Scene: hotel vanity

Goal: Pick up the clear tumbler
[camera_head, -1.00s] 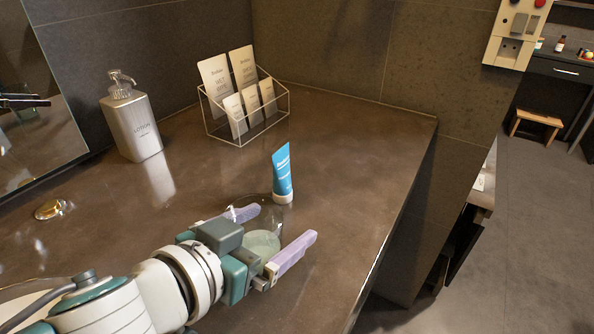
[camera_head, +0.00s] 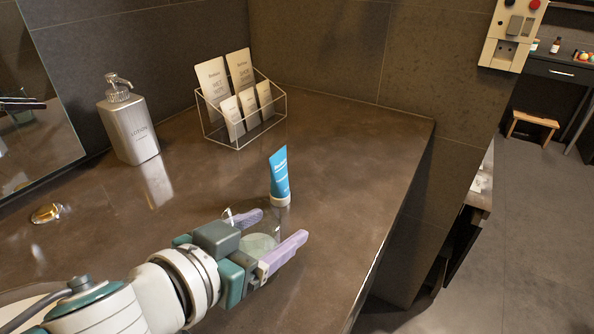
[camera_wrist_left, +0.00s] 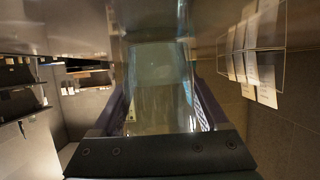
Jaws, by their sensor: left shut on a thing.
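The clear tumbler (camera_head: 260,243) is see-through and stands on the brown counter, between the two lilac fingers of my left gripper (camera_head: 277,230). The gripper is shut on it. In the left wrist view the tumbler (camera_wrist_left: 160,75) fills the middle, with a finger at each side, and the tube shows faintly through it. In the head view the gripper hides part of the tumbler's near side. My right gripper is not in view.
A blue tube (camera_head: 279,177) stands upright just behind the tumbler. A wire rack with cards (camera_head: 240,105) and a silver lotion dispenser (camera_head: 129,128) stand further back. A gold item (camera_head: 46,213) lies at the left. The counter's right edge is near; the counter (camera_head: 345,150) behind is clear.

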